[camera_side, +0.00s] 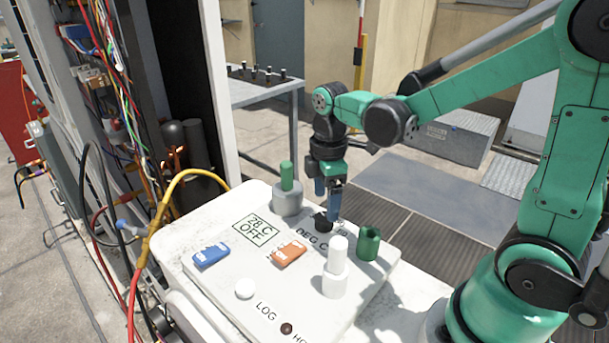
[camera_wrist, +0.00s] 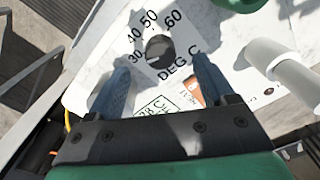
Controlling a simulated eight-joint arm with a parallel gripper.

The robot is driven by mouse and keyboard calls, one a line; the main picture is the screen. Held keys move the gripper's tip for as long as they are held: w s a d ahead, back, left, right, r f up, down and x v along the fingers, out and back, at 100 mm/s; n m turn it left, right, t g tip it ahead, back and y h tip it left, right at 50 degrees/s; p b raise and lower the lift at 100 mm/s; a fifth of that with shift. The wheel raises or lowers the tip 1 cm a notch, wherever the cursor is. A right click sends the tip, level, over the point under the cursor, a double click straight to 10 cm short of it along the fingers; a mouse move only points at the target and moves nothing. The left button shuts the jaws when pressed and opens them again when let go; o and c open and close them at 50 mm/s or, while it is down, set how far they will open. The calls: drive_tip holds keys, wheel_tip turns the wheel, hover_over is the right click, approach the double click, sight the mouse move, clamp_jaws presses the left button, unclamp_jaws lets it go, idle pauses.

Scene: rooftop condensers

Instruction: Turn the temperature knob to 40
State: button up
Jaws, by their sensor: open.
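The black temperature knob (camera_side: 322,222) sits on the white panel (camera_side: 215,290) above the letters "DEG C". In the wrist view the knob (camera_wrist: 159,50) is ringed by the marks 30, 40, 50 and 60; I cannot tell where it points. The display (camera_side: 256,230) reads "28 C OFF". My gripper (camera_side: 329,200) has blue fingers pointing down just over the knob. In the wrist view my gripper (camera_wrist: 161,72) is open, with a finger to either side below the knob and nothing between them. The side view does not show clearly whether a finger touches the knob.
Blue (camera_side: 211,255) and orange (camera_side: 289,253) switches and a white button (camera_side: 244,288) are nearby. Cables hang at left.

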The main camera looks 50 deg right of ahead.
sight(325, 216)
drive_tip(key=shift+f, duration=1.9)
clamp_jaws()
drive_tip(key=shift+m, duration=0.4)
drive_tip(key=m, duration=0.3)
drive_tip(key=shift+m, duration=2.4)
